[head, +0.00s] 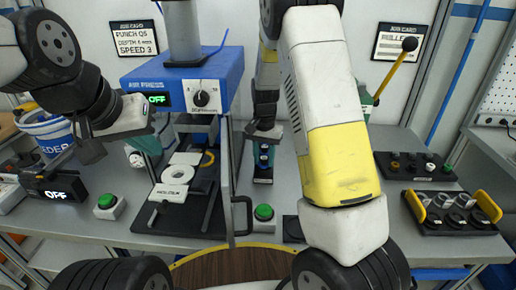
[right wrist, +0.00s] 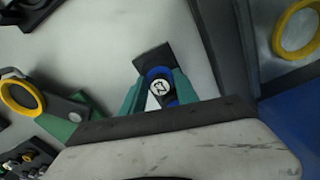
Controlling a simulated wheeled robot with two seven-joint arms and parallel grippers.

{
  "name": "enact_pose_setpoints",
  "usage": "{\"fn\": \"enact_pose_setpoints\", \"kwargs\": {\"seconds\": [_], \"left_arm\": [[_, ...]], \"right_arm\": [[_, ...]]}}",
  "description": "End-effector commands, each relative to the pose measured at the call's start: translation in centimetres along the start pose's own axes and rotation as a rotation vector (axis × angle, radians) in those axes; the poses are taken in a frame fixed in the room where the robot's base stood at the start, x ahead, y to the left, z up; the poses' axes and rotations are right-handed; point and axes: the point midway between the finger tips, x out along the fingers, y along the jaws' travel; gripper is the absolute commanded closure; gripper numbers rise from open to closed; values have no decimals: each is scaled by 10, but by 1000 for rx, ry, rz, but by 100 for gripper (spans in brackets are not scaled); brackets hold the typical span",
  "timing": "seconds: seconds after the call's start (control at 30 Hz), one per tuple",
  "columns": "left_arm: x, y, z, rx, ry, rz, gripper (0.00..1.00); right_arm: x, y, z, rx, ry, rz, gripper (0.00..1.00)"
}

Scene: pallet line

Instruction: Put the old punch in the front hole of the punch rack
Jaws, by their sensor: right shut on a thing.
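In the right wrist view the punch (right wrist: 160,87) has a blue ring and a pale round end with a dark mark, between teal fingers. A small black block with a white label (head: 263,181), which looks like the punch rack, stands right below it. I cannot tell whether the punch touches the block or is in a hole; the holes are hidden. My left gripper (head: 119,148) looks open and empty, left of the press.
The blue press (head: 185,82) stands close on the left, with a black fixture (head: 205,212) holding pale rings. Green buttons (head: 264,212) (head: 107,201) are on the bench. Black trays with small parts (head: 395,175) (head: 480,228) are on the right. A lever with a black knob (head: 395,72) stands behind.

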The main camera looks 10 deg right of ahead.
Motion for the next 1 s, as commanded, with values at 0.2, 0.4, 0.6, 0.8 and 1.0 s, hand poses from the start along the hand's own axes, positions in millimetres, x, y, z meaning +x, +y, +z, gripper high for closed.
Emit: {"fn": "enact_pose_setpoints", "kwargs": {"seconds": [0.2,0.4,0.6,0.8,1.0], "left_arm": [[0,0,0,0,0,0,100],[0,0,0,0,0,0,100],[0,0,0,0,0,0,100],[0,0,0,0,0,0,100],[0,0,0,0,0,0,100]], "right_arm": [[0,0,0,0,1,-1,100],[1,0,0,0,0,-1,42],[1,0,0,1,0,0,42],[-7,0,0,1,1,-2,42],[-44,-1,-1,0,4,-4,42]]}}
